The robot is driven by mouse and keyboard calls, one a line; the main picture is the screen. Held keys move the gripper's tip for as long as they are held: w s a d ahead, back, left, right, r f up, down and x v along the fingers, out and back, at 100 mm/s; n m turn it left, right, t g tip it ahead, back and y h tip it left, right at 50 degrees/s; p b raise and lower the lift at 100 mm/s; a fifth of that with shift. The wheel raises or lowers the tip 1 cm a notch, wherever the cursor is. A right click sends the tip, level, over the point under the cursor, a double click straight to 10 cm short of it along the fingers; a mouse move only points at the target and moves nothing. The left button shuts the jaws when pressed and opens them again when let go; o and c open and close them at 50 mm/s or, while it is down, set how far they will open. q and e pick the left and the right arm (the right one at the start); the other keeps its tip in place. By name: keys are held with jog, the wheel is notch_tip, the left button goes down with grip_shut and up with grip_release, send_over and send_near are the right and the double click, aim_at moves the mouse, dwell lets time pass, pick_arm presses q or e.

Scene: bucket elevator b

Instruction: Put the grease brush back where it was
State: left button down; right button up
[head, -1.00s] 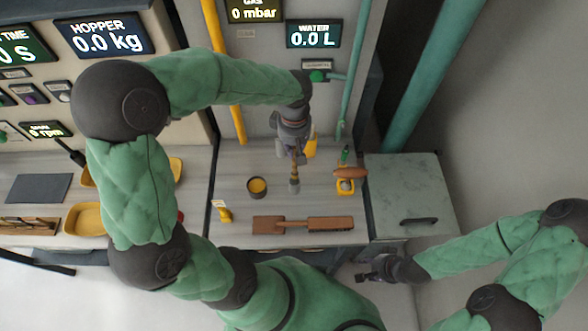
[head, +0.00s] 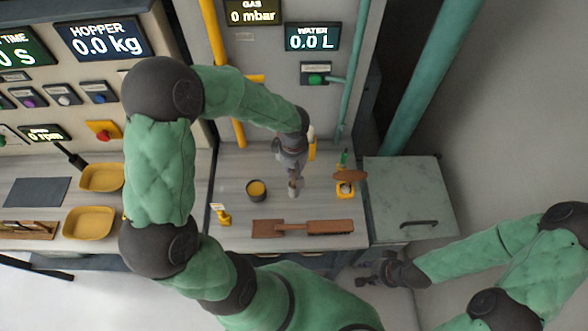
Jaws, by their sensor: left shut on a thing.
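My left gripper (head: 294,172) points down over the middle of the grey worktop. It is shut on the grease brush (head: 294,188), of which only a small pale lower part shows below the fingers. The gripper hides the rest of it. A dark round pot with yellow grease (head: 257,190) stands to its left, apart from the brush. A long brown wooden piece (head: 330,226) lies in front of the brush along the worktop's front. My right gripper (head: 368,281) is low at the right, away from the worktop; its finger gap is unclear.
A yellow item with a brown knob and green top (head: 345,188) stands right of the brush. A small yellow item (head: 223,218) is at the front left. Yellow trays (head: 90,222) lie on the left counter. A grey cabinet (head: 400,185) adjoins on the right. Pipes rise behind.

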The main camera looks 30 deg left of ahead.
pick_arm(q)
jog(key=c, duration=1.3)
grip_release()
jog(key=shift+o, duration=0.2)
notch_tip(320, 180, up, 12)
jog(key=shift+p, duration=0.35)
